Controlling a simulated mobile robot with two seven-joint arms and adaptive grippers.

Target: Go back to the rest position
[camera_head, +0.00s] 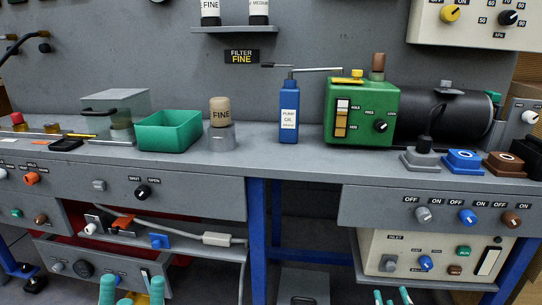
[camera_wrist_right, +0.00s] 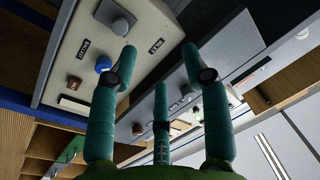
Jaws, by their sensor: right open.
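My right gripper shows at the bottom edge of the head view (camera_head: 391,298) as teal fingertips, low in front of the bench. In the right wrist view (camera_wrist_right: 160,70) its teal fingers stand spread, with nothing between them. My left gripper (camera_head: 132,291) shows at the bottom left of the head view.
The grey bench (camera_head: 275,162) carries a green tray (camera_head: 168,131), a FINE container (camera_head: 221,112), a blue pump oil bottle (camera_head: 289,112) and a green pump (camera_head: 362,113). Below are a blue leg (camera_head: 257,240), a lower shelf with hoses and a control box (camera_head: 395,247).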

